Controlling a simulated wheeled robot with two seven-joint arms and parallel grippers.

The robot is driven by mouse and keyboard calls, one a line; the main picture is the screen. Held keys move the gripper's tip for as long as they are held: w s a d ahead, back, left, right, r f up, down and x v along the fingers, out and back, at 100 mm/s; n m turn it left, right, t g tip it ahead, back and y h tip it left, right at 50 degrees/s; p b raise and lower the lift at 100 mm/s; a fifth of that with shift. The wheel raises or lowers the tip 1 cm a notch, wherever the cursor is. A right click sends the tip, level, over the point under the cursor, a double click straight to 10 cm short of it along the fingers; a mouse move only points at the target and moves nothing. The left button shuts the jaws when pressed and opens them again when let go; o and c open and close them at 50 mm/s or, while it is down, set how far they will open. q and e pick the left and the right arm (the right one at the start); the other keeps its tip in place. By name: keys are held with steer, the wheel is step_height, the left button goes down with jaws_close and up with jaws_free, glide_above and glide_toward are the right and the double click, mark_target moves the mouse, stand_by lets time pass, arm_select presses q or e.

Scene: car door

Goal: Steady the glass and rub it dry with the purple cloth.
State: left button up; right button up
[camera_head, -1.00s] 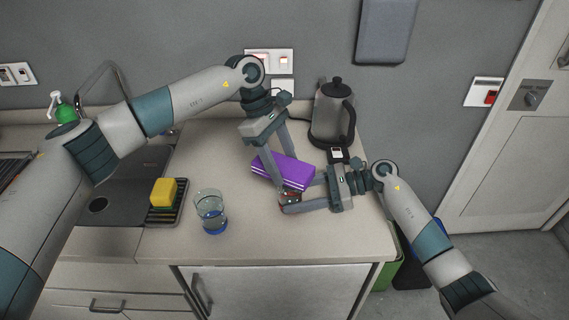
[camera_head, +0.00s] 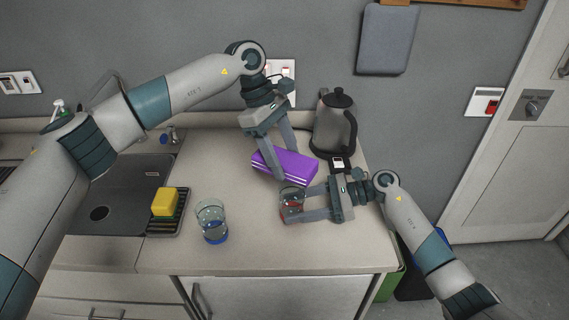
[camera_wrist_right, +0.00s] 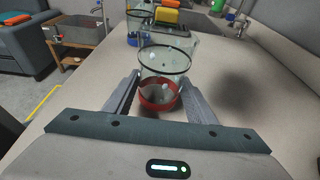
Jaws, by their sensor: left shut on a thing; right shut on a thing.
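The purple cloth (camera_head: 298,166) is a folded pad with pale stripes, held in my left gripper (camera_head: 284,164) just behind and above a clear glass with a red base (camera_head: 291,203). My right gripper (camera_head: 304,204) is shut around this glass from the right side, near its base. In the right wrist view the glass (camera_wrist_right: 164,75) stands upright between the fingers, with pale droplets on its wall. The cloth is not in that view. In the head view I cannot tell whether the cloth touches the rim.
A second glass with a blue base (camera_head: 212,222) stands to the left, near the counter's front. A yellow sponge (camera_head: 165,202) sits on a dark rack (camera_head: 181,212) beside the sink (camera_head: 125,192). A kettle (camera_head: 333,125) stands behind my right gripper. The counter's middle (camera_head: 215,165) is clear.

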arm_select(q)
steer(key=shift+r, duration=0.95)
steer(key=shift+f, duration=0.1)
steer(key=shift+x, duration=3)
steer(key=shift+f, duration=0.65)
steer(key=shift+a, duration=0.1)
steer(key=shift+w+a, duration=0.55)
steer(key=shift+a, duration=0.35)
steer(key=shift+d, duration=0.15)
steer(key=shift+s+d, duration=0.55)
steer(key=shift+d, duration=0.35)
steer(key=shift+s+d, duration=0.55)
steer(key=shift+d, duration=0.35)
